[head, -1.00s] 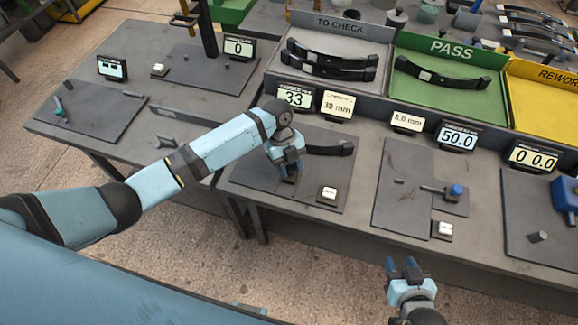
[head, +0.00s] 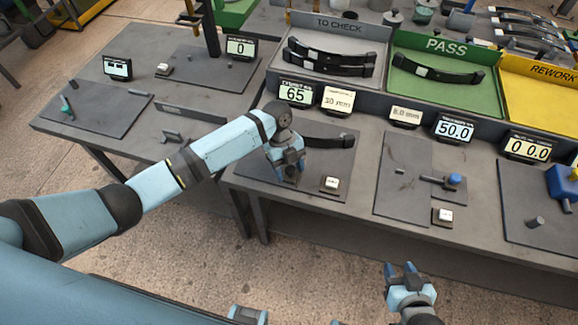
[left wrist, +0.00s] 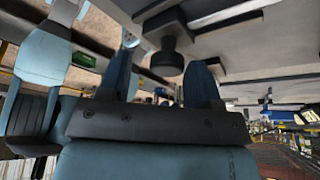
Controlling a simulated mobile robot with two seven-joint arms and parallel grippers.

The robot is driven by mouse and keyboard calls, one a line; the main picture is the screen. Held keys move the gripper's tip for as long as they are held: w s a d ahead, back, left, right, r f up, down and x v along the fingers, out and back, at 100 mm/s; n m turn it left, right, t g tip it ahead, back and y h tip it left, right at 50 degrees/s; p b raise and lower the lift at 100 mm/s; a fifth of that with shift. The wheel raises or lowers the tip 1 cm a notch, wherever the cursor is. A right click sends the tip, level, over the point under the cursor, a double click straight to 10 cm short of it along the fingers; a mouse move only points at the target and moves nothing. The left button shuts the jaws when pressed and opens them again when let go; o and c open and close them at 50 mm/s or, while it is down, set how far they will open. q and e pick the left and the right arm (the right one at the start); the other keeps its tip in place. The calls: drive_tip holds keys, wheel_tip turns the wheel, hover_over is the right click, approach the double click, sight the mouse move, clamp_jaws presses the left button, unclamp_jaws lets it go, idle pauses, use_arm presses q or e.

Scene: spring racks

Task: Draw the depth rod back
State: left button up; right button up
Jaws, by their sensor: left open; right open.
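My left gripper (head: 287,172) is low over the grey plate (head: 251,168) of the middle station, beside the dark leaf spring (head: 329,141). In the left wrist view its two fingers (left wrist: 159,82) are apart, with a dark round knob (left wrist: 168,60) between or just beyond their tips; contact cannot be told. The display (head: 296,94) behind it reads 65. A rod with a blue knob (head: 454,180) lies on the station to the right, before the display (head: 454,130) reading 50.0. I cannot tell which part is the depth rod. My right gripper (head: 402,269) is open and empty, before the table.
A white button (head: 331,184) sits right of my left gripper. Cards reading 30 mm (head: 337,100) and 8.0 mm (head: 405,115) stand behind. TO CHECK (head: 300,36), PASS (head: 428,92) and REWORK (head: 525,110) trays line the back. A separate table (head: 215,125) stands left.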

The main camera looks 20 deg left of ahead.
use_arm(q)
drive_tip(key=shift+w, duration=0.15)
drive_tip(key=shift+w+a+r, duration=0.1)
drive_tip(key=shift+w+r, duration=0.05)
drive_tip(key=shift+r, duration=0.2)
drive_tip(key=b+v, duration=0.2)
drive_tip(key=v, duration=1.1)
drive_tip(key=shift+s, duration=0.25)
drive_tip(key=shift+r, duration=0.1)
